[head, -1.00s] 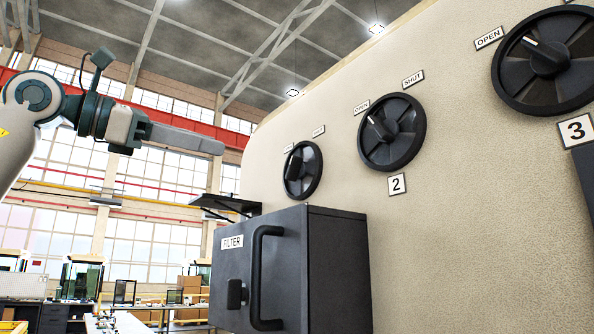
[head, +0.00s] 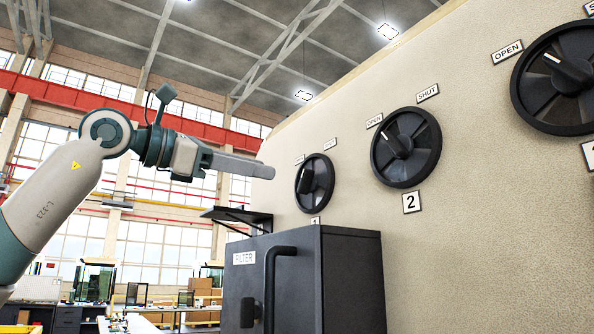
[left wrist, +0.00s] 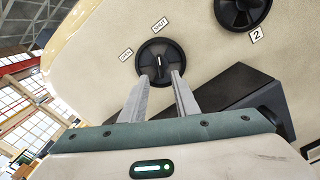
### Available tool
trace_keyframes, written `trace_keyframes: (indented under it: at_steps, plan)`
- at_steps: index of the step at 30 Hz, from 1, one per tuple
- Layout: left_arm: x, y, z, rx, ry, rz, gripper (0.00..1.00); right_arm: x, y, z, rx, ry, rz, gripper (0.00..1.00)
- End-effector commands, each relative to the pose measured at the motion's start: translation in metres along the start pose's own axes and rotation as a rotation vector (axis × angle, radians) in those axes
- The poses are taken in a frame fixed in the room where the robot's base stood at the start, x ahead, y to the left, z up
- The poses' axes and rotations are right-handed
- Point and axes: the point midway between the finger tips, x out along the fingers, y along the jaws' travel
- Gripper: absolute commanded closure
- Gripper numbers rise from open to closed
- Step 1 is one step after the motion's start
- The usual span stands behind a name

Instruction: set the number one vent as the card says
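The number one vent (head: 315,183) is a small black round vent on the cream wall, with OPEN and SHUT labels above it. My left gripper (head: 268,171) is just left of this vent in the head view. In the left wrist view its two fingers (left wrist: 160,80) are apart, with the knob seen between their tips and nothing held. Contact is not clear. No card shows. My right gripper is out of view.
The black filter box (head: 350,285) with a bar handle juts out below vent one. A dark shelf (head: 237,216) is left of the vent. Vent two (head: 406,147) and a third vent (head: 560,78) are to the right. The air left of the wall is free.

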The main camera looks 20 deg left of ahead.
Motion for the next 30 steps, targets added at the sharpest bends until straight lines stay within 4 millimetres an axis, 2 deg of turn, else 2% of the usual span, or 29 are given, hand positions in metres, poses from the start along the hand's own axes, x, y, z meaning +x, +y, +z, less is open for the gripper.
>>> trace_keyframes:
  at_steps: [1,9,15,21,30]
  plan:
    - [0.010,0.001,0.002,0.000,0.003,-0.002,0.72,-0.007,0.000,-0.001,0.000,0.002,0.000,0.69]
    - [0.058,0.001,0.002,0.000,0.002,-0.003,0.72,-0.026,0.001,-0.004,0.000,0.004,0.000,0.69]
    - [0.084,0.001,0.002,-0.001,0.001,-0.001,0.72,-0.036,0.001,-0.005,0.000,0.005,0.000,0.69]
    - [0.096,0.000,0.000,0.000,0.001,-0.002,0.72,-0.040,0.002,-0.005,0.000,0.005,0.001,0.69]
    - [0.098,-0.001,-0.001,0.000,0.000,-0.001,0.72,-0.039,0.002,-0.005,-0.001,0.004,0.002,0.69]
